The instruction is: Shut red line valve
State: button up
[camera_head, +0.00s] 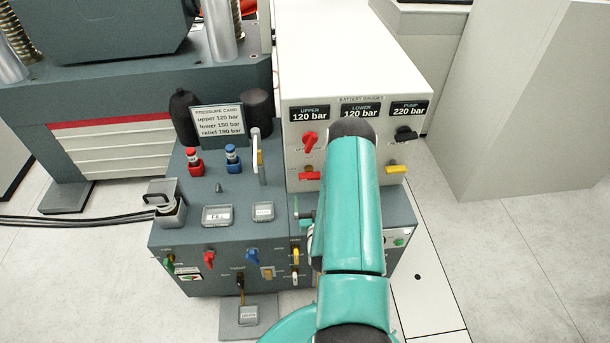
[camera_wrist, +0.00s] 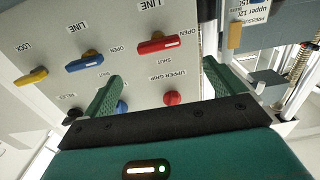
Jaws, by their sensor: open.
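The red line valve's lever (camera_wrist: 158,43) is on the white cabinet face under a LINE label in the wrist view. It lies nearly level, with OPEN printed at its right end and SHUT below it. It also shows in the head view (camera_head: 309,176), low on the cabinet's left. My gripper (camera_wrist: 162,70) is open, its two green fingers apart, with nothing visible between them. The red lever appears beyond the fingertips, between them and slightly above. I cannot tell the exact distance.
A blue lever (camera_wrist: 84,63) and a yellow lever (camera_wrist: 30,76) sit left of the red one in the wrist view. A red knob (camera_wrist: 171,98) is below it. In the head view, a grey console (camera_head: 185,238) with several small valves stands below the cabinet (camera_head: 300,60).

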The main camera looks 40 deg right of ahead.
aim_at(310, 178)
jog(key=x, duration=1.1)
jog(key=shift+w+d, duration=0.25)
jog(key=shift+w, duration=0.05)
jog(key=shift+c, duration=0.2)
jog(key=c, duration=0.9)
